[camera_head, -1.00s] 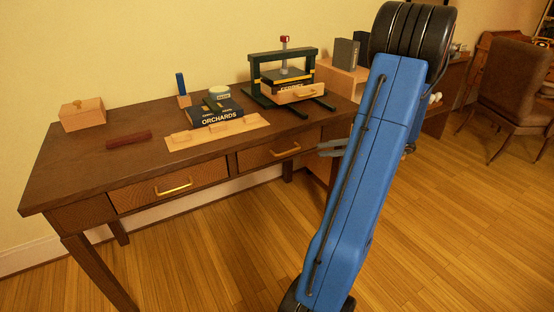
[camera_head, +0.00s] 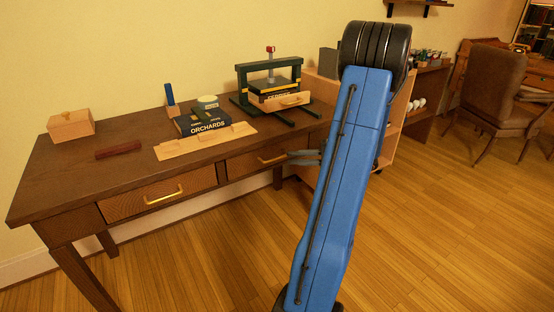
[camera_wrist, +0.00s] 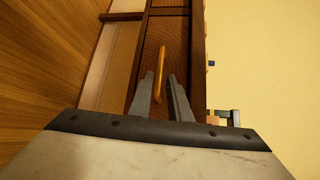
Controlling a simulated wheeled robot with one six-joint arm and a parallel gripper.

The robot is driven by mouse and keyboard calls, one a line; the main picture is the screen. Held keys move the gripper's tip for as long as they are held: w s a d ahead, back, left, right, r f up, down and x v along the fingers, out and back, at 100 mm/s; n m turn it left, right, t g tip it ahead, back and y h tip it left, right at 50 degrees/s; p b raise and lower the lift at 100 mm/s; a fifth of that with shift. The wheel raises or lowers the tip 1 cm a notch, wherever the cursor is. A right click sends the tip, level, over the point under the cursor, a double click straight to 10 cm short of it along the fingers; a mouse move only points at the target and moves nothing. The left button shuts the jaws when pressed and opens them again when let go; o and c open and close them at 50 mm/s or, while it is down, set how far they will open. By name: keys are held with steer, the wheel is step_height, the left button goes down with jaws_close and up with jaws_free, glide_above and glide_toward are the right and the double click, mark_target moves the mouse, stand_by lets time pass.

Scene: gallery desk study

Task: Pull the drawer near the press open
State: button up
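The drawer near the press (camera_head: 240,166) is the right one in the dark wooden desk; its front looks flush, so it appears shut. Its brass handle (camera_head: 273,158) shows in the head view and also in the wrist view (camera_wrist: 160,68). The green press (camera_head: 268,82) stands on the desk above it. My gripper (camera_head: 293,157) is at the right end of the handle. In the wrist view its two fingers (camera_wrist: 160,88) are apart, with the near end of the handle between them and a gap on both sides. I cannot tell whether either finger touches it.
The left drawer (camera_head: 150,193) with its own brass handle is shut. On the desktop are an ORCHARDS book (camera_head: 204,122), a wooden box (camera_head: 71,126), a dark red bar (camera_head: 118,150) and a light wooden board (camera_head: 205,140). The floor in front (camera_head: 210,255) is clear.

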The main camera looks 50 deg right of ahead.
mark_target(277, 158)
steer(key=x, duration=0.7)
steer(key=shift+w+a+f, duration=0.1)
steer(key=shift+a, duration=0.05)
jaws_close()
